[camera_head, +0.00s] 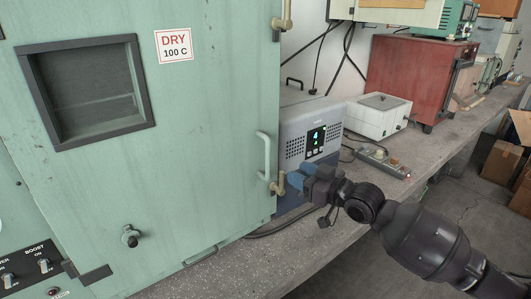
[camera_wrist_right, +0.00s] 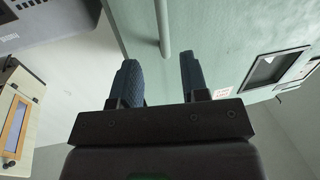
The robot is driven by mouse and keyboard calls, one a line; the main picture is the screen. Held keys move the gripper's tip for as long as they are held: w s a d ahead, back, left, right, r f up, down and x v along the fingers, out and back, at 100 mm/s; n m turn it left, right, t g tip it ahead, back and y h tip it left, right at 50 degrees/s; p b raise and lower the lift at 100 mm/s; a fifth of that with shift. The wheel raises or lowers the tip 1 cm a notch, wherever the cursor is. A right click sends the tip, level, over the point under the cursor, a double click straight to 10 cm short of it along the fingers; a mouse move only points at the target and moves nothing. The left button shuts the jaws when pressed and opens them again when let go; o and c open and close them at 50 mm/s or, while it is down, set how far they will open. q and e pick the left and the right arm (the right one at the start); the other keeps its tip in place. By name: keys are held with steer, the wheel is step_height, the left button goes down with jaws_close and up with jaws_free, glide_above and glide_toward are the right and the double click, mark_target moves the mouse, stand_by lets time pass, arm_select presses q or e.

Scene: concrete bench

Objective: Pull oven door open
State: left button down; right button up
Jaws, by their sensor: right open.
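The oven door (camera_head: 200,130) is a large pale-green panel with a dark-framed window and a "DRY 100 C" label; it looks shut. Its pale-green bar handle (camera_head: 262,155) stands upright near the door's right edge, close to a brass fitting (camera_head: 278,186). My right gripper (camera_head: 292,180), with blue finger pads, is just right of the handle's lower end in the head view. In the right wrist view my right gripper (camera_wrist_right: 160,68) is open and empty, and the handle (camera_wrist_right: 162,28) lies ahead, lined up with the gap between the fingers. My left gripper is not in view.
A grey-blue device with a lit display (camera_head: 315,138) stands on the bench close behind my right gripper. A white box (camera_head: 379,118), a power strip (camera_head: 383,161) and a red cabinet (camera_head: 415,75) stand farther along. Cardboard boxes (camera_head: 503,162) are on the floor at right.

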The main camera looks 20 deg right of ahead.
mark_target(268, 175)
steer(key=shift+m, duration=0.3)
steer(key=x, duration=1.1)
steer(key=shift+s+r, duration=0.1)
steer(key=shift+r, duration=0.15)
jaws_close()
